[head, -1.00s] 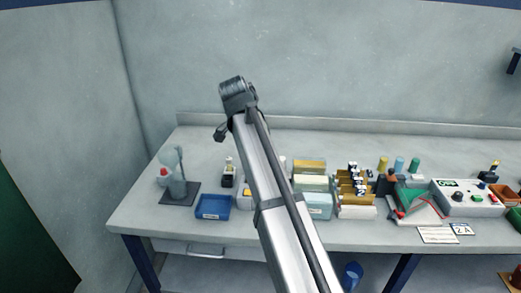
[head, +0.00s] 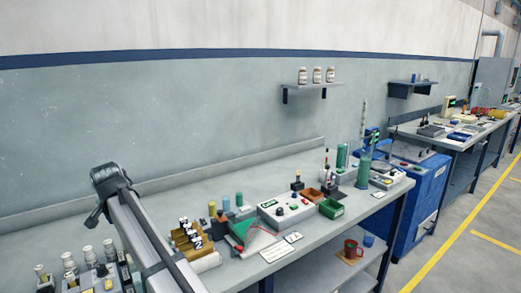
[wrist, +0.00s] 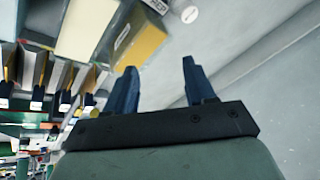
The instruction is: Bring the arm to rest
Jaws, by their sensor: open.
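My gripper (wrist: 158,85) shows in the wrist view with its two dark blue fingers apart and nothing between them. Past the fingertips are a grey surface and a yellow-and-white block (wrist: 141,40). In the head view my arm rises at the lower left in front of the bench (head: 290,168), and its upper end stands against the wall.
A wall shelf (head: 312,86) holds jars.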

